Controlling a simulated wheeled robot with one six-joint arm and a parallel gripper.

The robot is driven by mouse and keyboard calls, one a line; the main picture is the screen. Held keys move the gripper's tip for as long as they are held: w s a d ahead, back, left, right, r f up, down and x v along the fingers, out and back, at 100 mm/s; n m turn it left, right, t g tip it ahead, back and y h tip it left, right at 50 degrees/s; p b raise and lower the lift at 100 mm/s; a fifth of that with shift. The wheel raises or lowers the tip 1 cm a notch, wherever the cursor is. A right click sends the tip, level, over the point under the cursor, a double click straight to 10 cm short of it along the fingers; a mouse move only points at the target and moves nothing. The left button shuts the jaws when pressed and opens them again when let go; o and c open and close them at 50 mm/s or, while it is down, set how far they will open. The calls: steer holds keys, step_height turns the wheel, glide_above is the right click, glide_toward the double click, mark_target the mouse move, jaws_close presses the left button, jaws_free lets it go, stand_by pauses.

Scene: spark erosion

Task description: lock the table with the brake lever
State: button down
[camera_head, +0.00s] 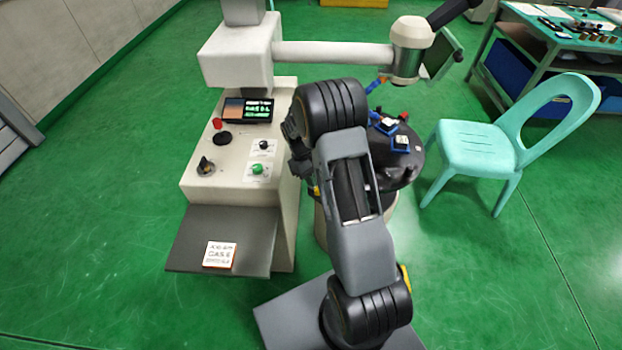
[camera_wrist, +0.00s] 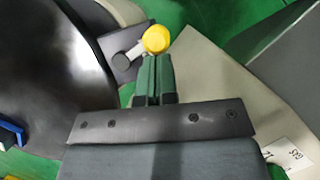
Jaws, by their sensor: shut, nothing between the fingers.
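The brake lever (camera_wrist: 133,53) shows in the wrist view as a short grey arm with a round yellow knob (camera_wrist: 156,39) at its end. It sits on a dark bracket beside the round black table (camera_wrist: 45,75). My gripper (camera_wrist: 154,62) is shut and empty, with its green-grey fingertips right at the near side of the knob. I cannot tell whether they touch it. In the head view the round table (camera_head: 407,172) stands right of the machine cabinet, partly behind my arm.
The pale machine cabinet (camera_head: 235,165) has a screen, knobs and a dark shelf (camera_head: 200,245) with a card (camera_head: 220,255). Blue-based pieces (camera_head: 401,144) lie on the round table, under the machine's overhead arm (camera_head: 335,55). A turquoise chair (camera_head: 480,148) stands right.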

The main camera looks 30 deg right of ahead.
steer(key=shift+s+n, duration=0.15)
steer(key=shift+n, duration=0.25)
steer(key=s+n+h, duration=0.1)
steer(key=n, duration=0.1)
steer(key=s+d+n+t+h, duration=0.1)
steer(key=n, duration=0.1)
steer(key=shift+n+p, duration=0.3)
steer(key=shift+n, duration=0.1)
steer(key=n, duration=0.1)
steer(key=s+d+n+t, duration=0.1)
steer(key=n, duration=0.1)
steer(key=shift+s+h, duration=0.1)
steer(key=shift+h, duration=0.2)
steer(key=shift+s+d+n+t, duration=0.15)
steer(key=shift+d+n+t, duration=0.1)
steer(key=shift+n, duration=0.5)
steer(key=shift+s+d+n+t, duration=0.15)
steer(key=shift+d+n+t, duration=0.1)
steer(key=shift+n, duration=0.5)
steer(key=shift+p, duration=0.3)
steer(key=w+a+r+p, duration=0.1)
steer(key=w+a+r, duration=0.1)
steer(key=a+r, duration=0.5)
steer(key=shift+d+v, duration=0.25)
steer(key=shift+v, duration=0.95)
